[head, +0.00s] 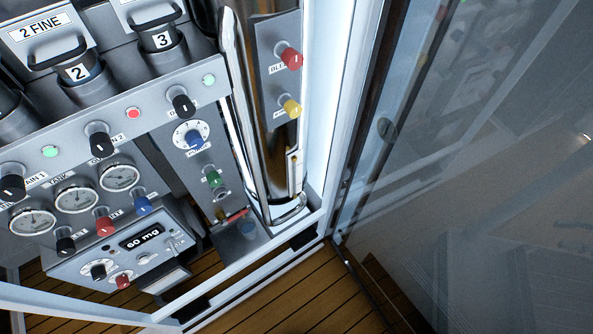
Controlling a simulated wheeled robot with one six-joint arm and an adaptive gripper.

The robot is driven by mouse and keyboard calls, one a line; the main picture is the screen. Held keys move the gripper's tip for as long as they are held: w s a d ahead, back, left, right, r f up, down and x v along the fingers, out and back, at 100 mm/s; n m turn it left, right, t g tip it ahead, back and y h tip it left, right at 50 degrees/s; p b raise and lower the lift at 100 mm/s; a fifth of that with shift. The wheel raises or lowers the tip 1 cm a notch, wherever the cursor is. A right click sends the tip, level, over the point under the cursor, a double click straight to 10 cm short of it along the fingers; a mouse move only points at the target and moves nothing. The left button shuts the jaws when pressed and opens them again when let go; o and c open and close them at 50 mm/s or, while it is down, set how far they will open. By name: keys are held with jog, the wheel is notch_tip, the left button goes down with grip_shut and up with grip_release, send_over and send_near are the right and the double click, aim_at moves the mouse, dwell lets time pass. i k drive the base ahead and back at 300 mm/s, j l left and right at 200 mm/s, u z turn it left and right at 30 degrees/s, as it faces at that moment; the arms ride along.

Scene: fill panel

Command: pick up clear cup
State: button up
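A small bluish, see-through shape, which may be the clear cup (248,229), stands on a dark ledge (232,246) at the foot of the panel in the head view. It is below the green knob and a red strip, just left of the chrome column. It is small and dim, so its rim and contents cannot be made out. My gripper is not in view.
The panel (70,165) carries knobs, gauges and a box reading 60 mg (135,245). A tall chrome column (262,130) stands right of the ledge. A white frame post (340,110) and a glass pane (480,180) close the right side. Wooden floor (290,300) shows below.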

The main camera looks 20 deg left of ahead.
aim_at(247, 226)
jog(key=u, duration=1.05)
